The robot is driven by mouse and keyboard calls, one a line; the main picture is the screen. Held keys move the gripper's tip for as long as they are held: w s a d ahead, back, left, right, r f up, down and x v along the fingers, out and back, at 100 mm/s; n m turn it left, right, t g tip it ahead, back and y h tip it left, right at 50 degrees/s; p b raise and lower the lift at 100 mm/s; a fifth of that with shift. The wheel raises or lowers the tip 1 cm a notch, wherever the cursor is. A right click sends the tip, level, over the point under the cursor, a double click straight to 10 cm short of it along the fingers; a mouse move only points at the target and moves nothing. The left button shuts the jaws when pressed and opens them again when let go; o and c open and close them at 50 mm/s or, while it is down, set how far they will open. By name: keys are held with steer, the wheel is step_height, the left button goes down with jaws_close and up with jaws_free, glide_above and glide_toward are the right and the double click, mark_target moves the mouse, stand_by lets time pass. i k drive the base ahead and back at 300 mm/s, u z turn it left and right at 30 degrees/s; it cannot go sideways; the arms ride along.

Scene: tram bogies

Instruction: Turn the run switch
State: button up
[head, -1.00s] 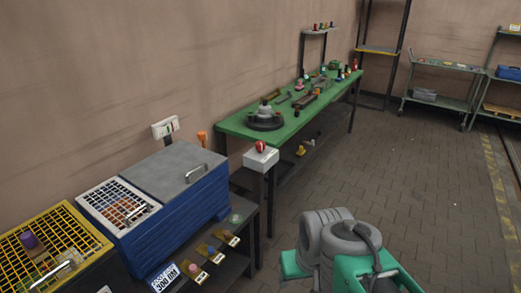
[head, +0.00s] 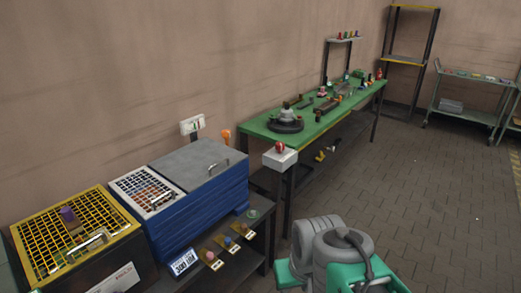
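I cannot tell for sure which control is the run switch; no such label is readable. Several small controls stand along the front of the low dark bench: a pinkish one (head: 211,256), a blue-topped one (head: 229,242) and an orange one (head: 244,228), each by a small yellow-and-white plate. A white box with a red button (head: 279,147) stands at the near end of the green workbench. A white wall box (head: 192,125) has small dark and coloured marks. My arm shows at bottom right; its gripper fingers are not visible.
A blue cabinet (head: 200,205) with a grey lid and white grid, and a yellow-grid box (head: 75,230), stand along the wall. The green workbench (head: 255,127) holds several parts. A shelf cart (head: 470,95) stands at the back right. The paved floor (head: 440,200) is clear.

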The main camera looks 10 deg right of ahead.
mark_target(279, 145)
steer(key=u, duration=0.25)
steer(key=k, duration=0.25)
steer(key=z, duration=0.65)
steer(key=i, duration=0.7)
steer(key=z, duration=0.7)
steer(key=i, duration=1.7)
steer(key=u, duration=1.4)
steer(key=i, duration=0.55)
steer(key=u, duration=0.45)
